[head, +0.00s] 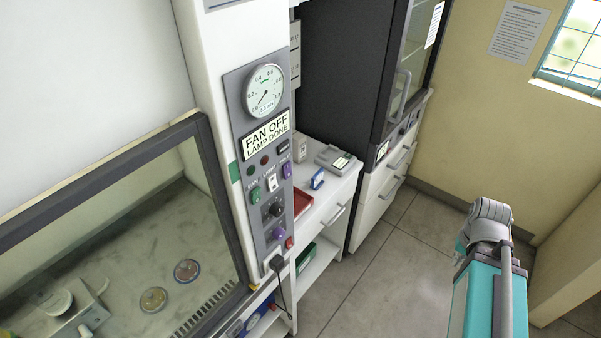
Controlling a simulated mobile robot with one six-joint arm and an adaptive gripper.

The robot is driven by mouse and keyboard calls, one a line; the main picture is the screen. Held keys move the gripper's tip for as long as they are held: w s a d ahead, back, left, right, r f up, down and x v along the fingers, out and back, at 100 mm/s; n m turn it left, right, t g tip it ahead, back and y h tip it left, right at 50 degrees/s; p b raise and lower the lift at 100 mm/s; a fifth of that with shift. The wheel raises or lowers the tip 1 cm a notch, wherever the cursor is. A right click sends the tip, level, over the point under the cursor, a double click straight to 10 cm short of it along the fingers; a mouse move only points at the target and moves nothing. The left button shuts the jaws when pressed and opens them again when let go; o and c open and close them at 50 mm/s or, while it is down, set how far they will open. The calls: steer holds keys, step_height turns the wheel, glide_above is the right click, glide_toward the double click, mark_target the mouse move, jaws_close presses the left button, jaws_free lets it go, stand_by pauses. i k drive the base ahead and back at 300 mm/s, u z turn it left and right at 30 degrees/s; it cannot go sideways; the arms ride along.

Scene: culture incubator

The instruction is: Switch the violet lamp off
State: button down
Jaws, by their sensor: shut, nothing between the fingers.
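The grey control panel (262,222) is on the white post of the cabinet, left of centre. A violet rocker switch (286,169) is at the right end of its switch row, beside a white switch (272,184) and a green switch (256,194). The switch positions are too small to tell. A violet knob (279,232) sits lower on the panel. The display (267,136) reads "FAN OFF" and "LAMP DONE". No violet glow shows inside the cabinet. My teal arm link is at the lower right, well apart from the panel; my gripper is not in view.
A round gauge (263,91) is above the display. A black knob (276,209), a red button (290,243) and a black plug (277,263) with a cord are on the panel. The glass sash (110,175) covers the cabinet front at left. Open floor (390,250) lies between panel and arm.

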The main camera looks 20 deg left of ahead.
mark_target(287, 172)
steer(key=u, duration=0.05)
steer(key=k, duration=1.4)
steer(key=u, duration=1.35)
steer(key=i, duration=0.5)
steer(key=z, duration=0.1)
